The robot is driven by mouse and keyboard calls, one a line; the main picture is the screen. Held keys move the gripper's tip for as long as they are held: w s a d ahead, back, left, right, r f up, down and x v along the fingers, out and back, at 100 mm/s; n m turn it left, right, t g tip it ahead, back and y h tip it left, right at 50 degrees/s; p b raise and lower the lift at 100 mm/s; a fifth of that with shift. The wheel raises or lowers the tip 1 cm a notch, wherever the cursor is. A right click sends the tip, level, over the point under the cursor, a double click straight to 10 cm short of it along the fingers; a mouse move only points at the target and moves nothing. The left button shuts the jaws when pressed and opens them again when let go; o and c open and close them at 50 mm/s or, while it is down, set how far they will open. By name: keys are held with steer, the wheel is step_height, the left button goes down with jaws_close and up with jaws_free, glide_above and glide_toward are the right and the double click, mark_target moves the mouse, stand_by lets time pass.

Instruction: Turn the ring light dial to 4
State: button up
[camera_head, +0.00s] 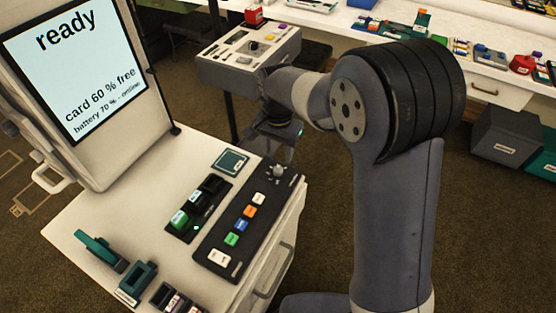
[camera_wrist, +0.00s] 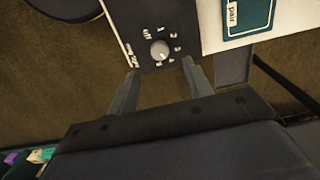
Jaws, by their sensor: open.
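The dial (camera_head: 278,171) is a small round pale grey knob at the far end of a black control panel (camera_head: 236,222) on the white cabinet. My gripper (camera_wrist: 160,68) is open, with one finger on each side of the dial's lower edge in that view and nothing between the fingers. In the head view my gripper (camera_head: 278,148) hangs just beyond the dial, apart from it.
White, orange, blue and green buttons (camera_head: 241,226) line the same panel. A battery charger (camera_head: 197,208) and a teal card (camera_head: 230,162) lie beside it. A screen (camera_head: 75,65) stands at the left. A grey console (camera_head: 250,62) is behind my gripper.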

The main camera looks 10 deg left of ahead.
mark_target(278, 169)
step_height(278, 169, up, 4)
steer(key=shift+f, duration=0.1)
stand_by(0.4)
step_height(278, 169, down, 11)
steer(key=shift+r, duration=0.15)
stand_by(0.5)
